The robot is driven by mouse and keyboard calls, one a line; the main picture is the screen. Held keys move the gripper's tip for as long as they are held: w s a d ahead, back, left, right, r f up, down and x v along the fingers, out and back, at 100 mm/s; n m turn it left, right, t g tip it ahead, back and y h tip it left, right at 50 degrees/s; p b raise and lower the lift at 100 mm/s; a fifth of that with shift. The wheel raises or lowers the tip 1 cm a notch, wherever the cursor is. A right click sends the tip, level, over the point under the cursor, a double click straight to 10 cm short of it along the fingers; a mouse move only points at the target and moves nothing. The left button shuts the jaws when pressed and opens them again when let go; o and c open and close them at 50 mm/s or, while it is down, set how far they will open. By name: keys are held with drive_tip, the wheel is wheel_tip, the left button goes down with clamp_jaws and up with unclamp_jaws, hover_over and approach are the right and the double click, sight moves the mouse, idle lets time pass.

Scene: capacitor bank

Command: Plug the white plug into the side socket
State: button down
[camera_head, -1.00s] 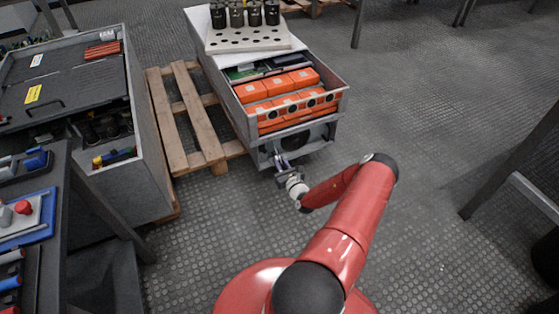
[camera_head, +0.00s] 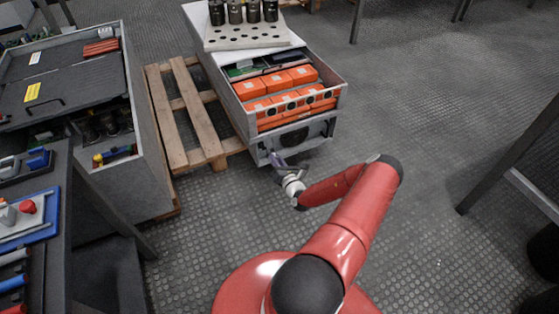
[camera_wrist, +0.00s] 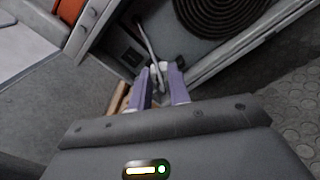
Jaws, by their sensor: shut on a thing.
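In the wrist view, the two purple fingers of my gripper (camera_wrist: 161,88) are shut on the white plug (camera_wrist: 157,68), whose pale top shows between their tips. A grey cable (camera_wrist: 147,39) runs up from it. The side socket looks to be the dark square recess (camera_wrist: 131,57) on the cabinet's end face, just left of the plug. I cannot tell whether the plug touches it. In the head view, my gripper (camera_head: 277,161) is at the lower left corner of the capacitor cabinet (camera_head: 262,155); the plug is too small to make out there.
Orange capacitors (camera_head: 286,92) fill the open cabinet, and a round fan grille (camera_wrist: 225,15) is right of the recess. A wooden pallet (camera_head: 190,120) and a grey bin (camera_head: 155,170) stand to the left.

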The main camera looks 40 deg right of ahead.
sight(261, 146)
drive_tip(key=a+r+m, duration=0.1)
drive_tip(key=m, duration=0.3)
drive_tip(key=a+r+m, duration=0.1)
drive_tip(key=m, duration=0.3)
drive_tip(key=a+r+m+p, duration=0.1)
drive_tip(key=m, duration=0.3)
drive_tip(key=shift+w+a, duration=0.15)
drive_tip(key=shift+w, duration=0.25)
drive_tip(key=shift+x, duration=1.3)
drive_tip(key=shift+w, duration=0.4)
drive_tip(key=c, duration=1.2)
unclamp_jaws()
drive_tip(key=shift+c, duration=0.2)
